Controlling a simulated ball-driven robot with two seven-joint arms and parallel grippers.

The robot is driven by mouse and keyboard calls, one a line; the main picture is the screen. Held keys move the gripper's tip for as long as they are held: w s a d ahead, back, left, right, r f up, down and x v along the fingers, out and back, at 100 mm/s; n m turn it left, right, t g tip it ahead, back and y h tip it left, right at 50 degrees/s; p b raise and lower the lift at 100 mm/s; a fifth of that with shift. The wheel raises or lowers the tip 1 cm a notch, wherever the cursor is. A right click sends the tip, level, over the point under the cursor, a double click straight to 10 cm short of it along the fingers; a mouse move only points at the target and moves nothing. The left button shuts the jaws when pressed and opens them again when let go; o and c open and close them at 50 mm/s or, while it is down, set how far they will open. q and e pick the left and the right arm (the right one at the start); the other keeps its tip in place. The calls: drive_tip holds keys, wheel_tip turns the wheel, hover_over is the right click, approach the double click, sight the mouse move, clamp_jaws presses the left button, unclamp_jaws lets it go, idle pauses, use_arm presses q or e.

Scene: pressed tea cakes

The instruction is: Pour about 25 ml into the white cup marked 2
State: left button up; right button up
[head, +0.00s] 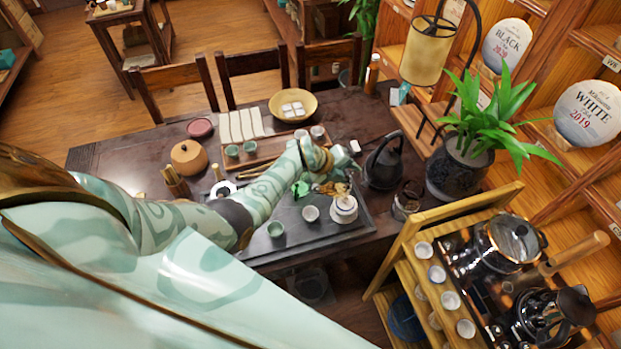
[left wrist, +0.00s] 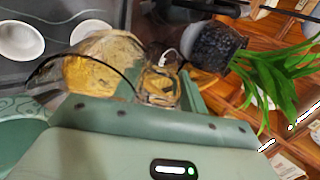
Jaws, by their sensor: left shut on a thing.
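My left gripper (head: 318,187) is shut over the dark tea tray, at a glass pitcher (head: 338,189) that its wrist partly hides. In the left wrist view the pitcher (left wrist: 105,68) holds amber tea, and its glass handle (left wrist: 158,86) lies between the green fingers (left wrist: 160,97). I cannot tell whether the pitcher is lifted. A small white cup (head: 310,213) stands on the tray just in front of the gripper. Two white cups also show in the left wrist view, one at the left edge (left wrist: 20,41) and one nearer the pitcher (left wrist: 90,30). No number is readable on them. My right gripper is out of view.
A lidded white vessel (head: 344,209) stands right of the white cup, and a green cup (head: 276,230) stands left of it. A dark kettle (head: 384,165) and a potted plant (head: 460,170) are to the right. A wooden canister (head: 189,158) is at the table's left.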

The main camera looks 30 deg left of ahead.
use_arm(q)
drive_tip(key=shift+s+a+t, duration=0.1)
drive_tip(key=shift+s+t, duration=0.05)
drive_tip(key=shift+t, duration=0.15)
drive_tip(key=shift+s+a+r+t+h+b, duration=0.25)
drive_tip(key=shift+t+h+b, duration=0.35)
drive_tip(key=shift+b, duration=0.95)
drive_tip(key=shift+w+d, duration=0.2)
drive_tip(key=shift+w+d+r+t+b, duration=0.2)
drive_tip(key=shift+w+t+b, duration=0.1)
drive_tip(key=shift+t+b, duration=0.15)
idle(1.7)
